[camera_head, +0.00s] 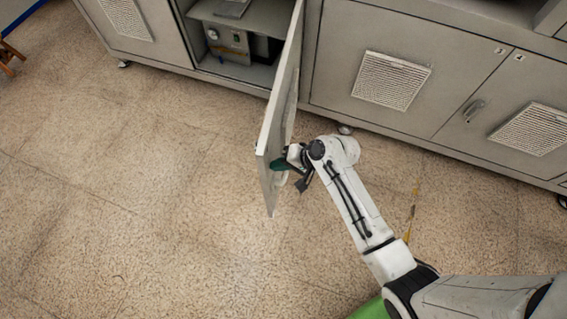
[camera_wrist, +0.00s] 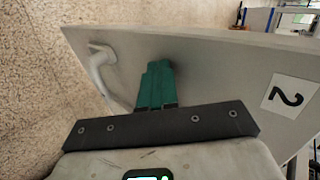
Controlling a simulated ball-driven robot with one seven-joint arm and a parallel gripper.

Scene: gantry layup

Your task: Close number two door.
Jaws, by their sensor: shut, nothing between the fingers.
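The number two door (camera_head: 283,95) stands open, swung out from the cabinet roughly square to its front. Its label "2" (camera_wrist: 288,97) and a pale curved handle (camera_wrist: 99,66) show on its outer face in the wrist view. My gripper (camera_head: 281,165) is on the right, outer side of the door near its free edge. In the wrist view my gripper's green fingers (camera_wrist: 158,70) are shut together and empty, between the handle and the label. The tips are at the door's face; I cannot tell whether they touch it.
The open compartment behind the door holds a grey device with a gauge (camera_head: 228,42). Closed doors marked 3 (camera_head: 340,50) and 4 (camera_head: 540,95) are to the right. The speckled floor (camera_head: 130,190) left of the door is clear.

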